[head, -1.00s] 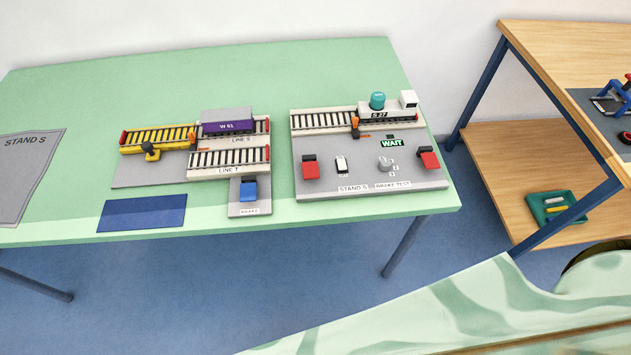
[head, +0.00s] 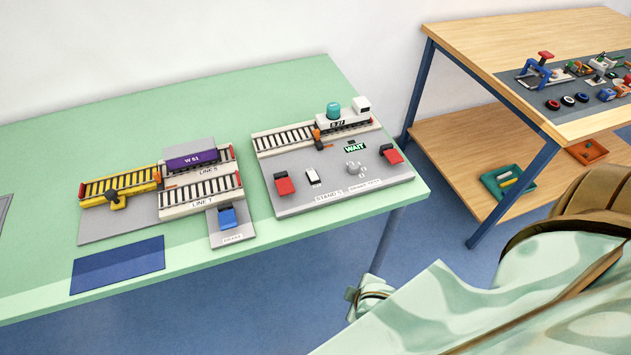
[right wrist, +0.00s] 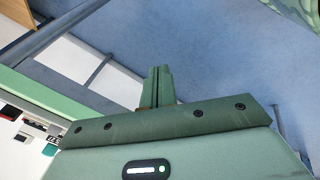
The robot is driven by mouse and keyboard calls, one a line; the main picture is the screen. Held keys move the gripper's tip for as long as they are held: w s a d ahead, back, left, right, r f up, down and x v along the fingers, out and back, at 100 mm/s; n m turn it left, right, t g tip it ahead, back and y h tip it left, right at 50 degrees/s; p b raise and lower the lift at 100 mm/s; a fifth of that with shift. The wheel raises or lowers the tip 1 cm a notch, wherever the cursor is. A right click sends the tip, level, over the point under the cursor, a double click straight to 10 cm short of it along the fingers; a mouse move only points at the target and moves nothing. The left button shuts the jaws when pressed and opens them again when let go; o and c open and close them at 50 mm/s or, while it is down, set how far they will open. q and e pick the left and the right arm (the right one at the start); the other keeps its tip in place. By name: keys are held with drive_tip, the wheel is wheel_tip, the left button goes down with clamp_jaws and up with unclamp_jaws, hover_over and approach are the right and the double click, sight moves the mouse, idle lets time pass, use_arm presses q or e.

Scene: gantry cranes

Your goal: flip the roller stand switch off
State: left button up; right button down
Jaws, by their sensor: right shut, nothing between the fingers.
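The roller stand board (head: 290,205) is a grey panel on the green table, labelled STAND S and BRAKE TEST. A small white rocker switch (head: 313,176) with a dark edge sits on it, right of a red lever block (head: 284,184); its on or off position is too small to tell. A green WAIT sign (head: 355,147) shows above a grey knob (head: 355,168). My right gripper (head: 353,294) is low, off the table's front edge and well away from the board. Its fingers (right wrist: 158,84) are together and empty in the right wrist view. My left gripper is not in view.
A second board with tracks, a purple wagon (head: 192,159) and a blue brake lever (head: 227,216) stands left of the stand. A blue mat (head: 119,265) lies near the front edge. A wooden table (head: 470,45) with small parts stands at the right. Bare floor lies between.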

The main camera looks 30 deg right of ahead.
drive_tip(key=w+d+r+m+t+h, duration=0.1)
drive_tip(key=w+d+r+t, duration=0.1)
drive_tip(key=w+r, duration=0.4)
drive_tip(key=w+d+r+m+t, duration=0.15)
drive_tip(key=w+r, duration=0.25)
drive_tip(key=r, duration=0.5)
drive_tip(key=w+d+r+m+t, duration=0.1)
drive_tip(key=w+r+m+t, duration=0.2)
drive_tip(key=w, duration=0.7)
drive_tip(key=m+t+b, duration=0.1)
drive_tip(key=m+t, duration=0.1)
drive_tip(key=m, duration=0.2)
drive_tip(key=shift+w+d, duration=0.25)
drive_tip(key=shift+w, duration=0.1)
drive_tip(key=shift+t, duration=0.25)
drive_tip(key=b, duration=0.3)
hover_over(317, 189)
wheel_tip(317, 189, down, 4)
drive_tip(key=shift+d+r, duration=0.1)
wheel_tip(317, 189, down, 3)
drive_tip(key=shift+w+f+b, duration=0.1)
drive_tip(key=shift+w+b, duration=0.05)
drive_tip(key=shift+b, duration=0.75)
drive_tip(key=shift+f, duration=0.35)
